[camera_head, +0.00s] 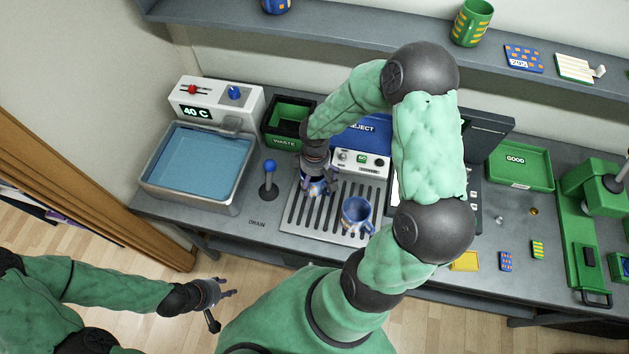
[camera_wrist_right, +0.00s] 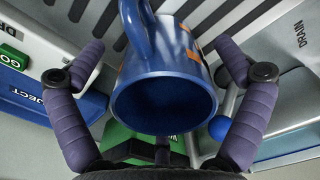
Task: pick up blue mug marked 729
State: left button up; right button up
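A dark blue mug with orange marks (camera_head: 316,188) stands on the slatted drain, partly hidden by my right gripper (camera_head: 315,178). In the right wrist view this mug (camera_wrist_right: 165,75) lies between my right fingers (camera_wrist_right: 160,55), its open mouth facing the camera and its handle at the top. The fingers are spread, with a visible gap on each side of it. A second blue mug (camera_head: 356,214) stands on the drain to the right. The number 729 is not readable on either mug. My left gripper (camera_head: 217,294) is open and empty, in front of the counter.
A water basin (camera_head: 200,165) and a blue-knobbed lever (camera_head: 269,180) are to the left. Green WASTE bin (camera_head: 287,120) and blue REJECT bin (camera_head: 360,131) are behind. A green GOOD tray (camera_head: 520,165) is at right. My right arm covers the counter's middle.

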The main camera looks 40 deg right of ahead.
jog(key=c, duration=1.3)
